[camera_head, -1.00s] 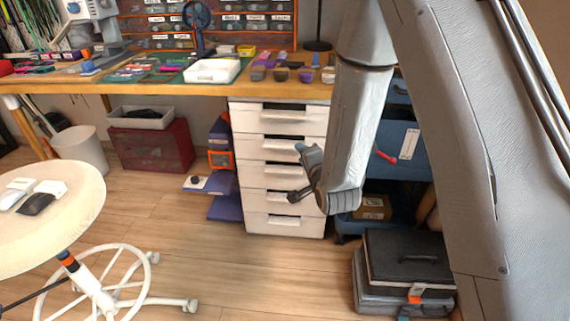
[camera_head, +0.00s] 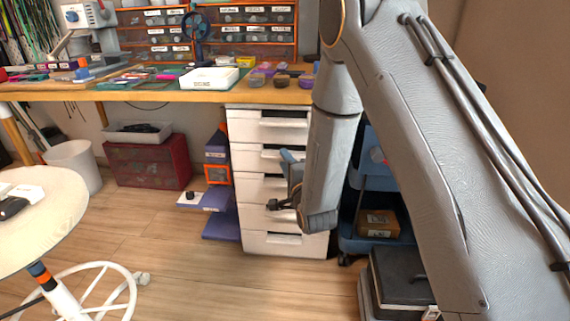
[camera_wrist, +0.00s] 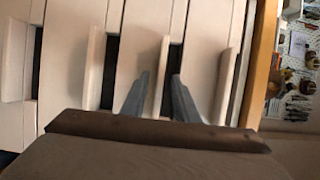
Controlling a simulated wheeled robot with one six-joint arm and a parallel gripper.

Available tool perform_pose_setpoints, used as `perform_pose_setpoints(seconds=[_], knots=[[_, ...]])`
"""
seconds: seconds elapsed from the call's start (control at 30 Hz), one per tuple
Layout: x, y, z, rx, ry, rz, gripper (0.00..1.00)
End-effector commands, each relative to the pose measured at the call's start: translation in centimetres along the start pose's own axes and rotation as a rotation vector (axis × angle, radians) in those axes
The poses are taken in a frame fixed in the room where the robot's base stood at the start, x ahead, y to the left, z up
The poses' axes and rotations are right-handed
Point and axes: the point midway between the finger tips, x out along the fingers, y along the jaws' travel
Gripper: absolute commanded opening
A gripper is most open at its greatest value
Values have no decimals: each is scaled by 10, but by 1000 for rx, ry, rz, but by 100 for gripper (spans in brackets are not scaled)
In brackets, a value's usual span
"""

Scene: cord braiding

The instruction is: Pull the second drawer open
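The white drawer unit (camera_head: 238,215) stands under the workbench, with several stacked drawers, each with a lipped handle. The second drawer (camera_head: 245,160) is second from the top; its front looks level with the others. My gripper (camera_head: 284,181) is in front of the unit and partly covers the middle drawers. In the wrist view the picture is turned, with the top of the unit to the right. There my gripper (camera_wrist: 160,80) is open, its two fingers apart on either side of the second drawer's handle (camera_wrist: 163,50). I cannot tell whether they touch it.
The wooden workbench (camera_head: 180,96) overhangs the unit. Purple and orange bins (camera_head: 217,172) stand to its left, a blue cart (camera_head: 372,178) to its right. Dark cases (camera_head: 400,270) lie on the floor at lower right. A round stool (camera_head: 40,215) is at left. The floor before the unit is clear.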

Motion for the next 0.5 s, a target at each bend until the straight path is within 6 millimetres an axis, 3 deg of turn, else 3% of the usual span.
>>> perform_pose_setpoints(seconds=[0.33,0.37,0.5], knots=[[6,0,0,0,0,1,27],[6,0,0,0,0,1,26],[6,0,0,-1,0,1,2]])
